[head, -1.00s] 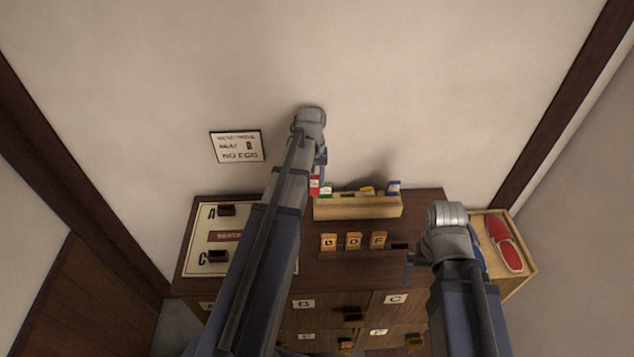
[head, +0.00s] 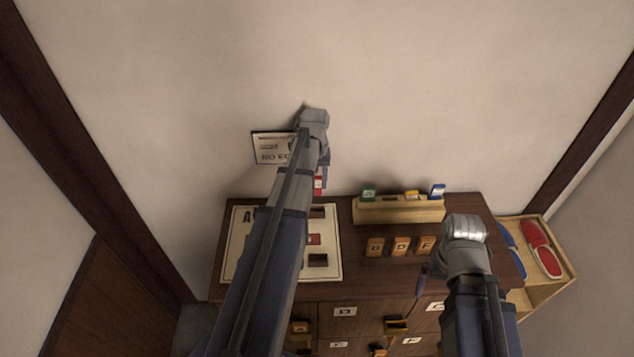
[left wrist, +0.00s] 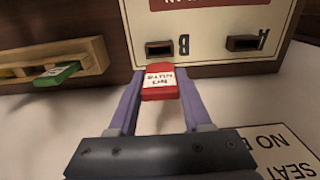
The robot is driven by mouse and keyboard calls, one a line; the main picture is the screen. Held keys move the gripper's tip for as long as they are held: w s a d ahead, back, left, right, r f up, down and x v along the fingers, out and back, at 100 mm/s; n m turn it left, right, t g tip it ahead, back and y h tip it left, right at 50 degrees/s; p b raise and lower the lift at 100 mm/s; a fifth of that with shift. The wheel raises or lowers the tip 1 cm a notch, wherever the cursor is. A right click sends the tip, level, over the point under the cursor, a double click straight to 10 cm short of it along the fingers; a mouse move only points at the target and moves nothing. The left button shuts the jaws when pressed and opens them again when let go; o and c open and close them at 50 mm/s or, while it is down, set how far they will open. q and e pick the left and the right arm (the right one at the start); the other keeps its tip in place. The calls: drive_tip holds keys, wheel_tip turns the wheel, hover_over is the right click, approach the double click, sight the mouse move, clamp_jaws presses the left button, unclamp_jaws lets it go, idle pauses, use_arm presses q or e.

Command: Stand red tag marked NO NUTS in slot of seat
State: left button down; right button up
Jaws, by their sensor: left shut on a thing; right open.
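My left gripper (head: 322,168) is shut on the red tag (head: 319,183), above the back of the cabinet. In the left wrist view the red tag (left wrist: 159,86) reads NO NUTS and sits between the two fingers. Its far end points toward the seating board (left wrist: 210,70). The slot marked B (left wrist: 160,49) lies just beyond the tag, apart from it; the slot marked A (left wrist: 243,43) is to the right. In the head view my arm covers part of the seating board (head: 232,262). My right gripper (head: 430,268) is open and empty at the cabinet's right side.
A wooden rack (head: 400,212) holds green, yellow and blue tags. A wall sign (head: 268,148) is partly behind my left arm. A box with red slippers (head: 540,250) is at the right.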

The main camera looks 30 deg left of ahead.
sight(316, 194)
use_arm(q)
drive_tip(key=shift+f, duration=0.15)
wheel_tip(316, 194, down, 6)
drive_tip(key=b, duration=0.5)
drive_tip(key=shift+r+b, duration=0.2)
drive_tip(key=shift+b, duration=0.2)
drive_tip(key=shift+f+b, duration=0.65)
drive_tip(key=shift+b, duration=0.05)
idle(1.1)
drive_tip(key=shift+f+b, duration=0.35)
drive_tip(key=shift+f, duration=0.05)
drive_tip(key=shift+f+b, duration=0.5)
idle(1.1)
drive_tip(key=shift+f, duration=0.1)
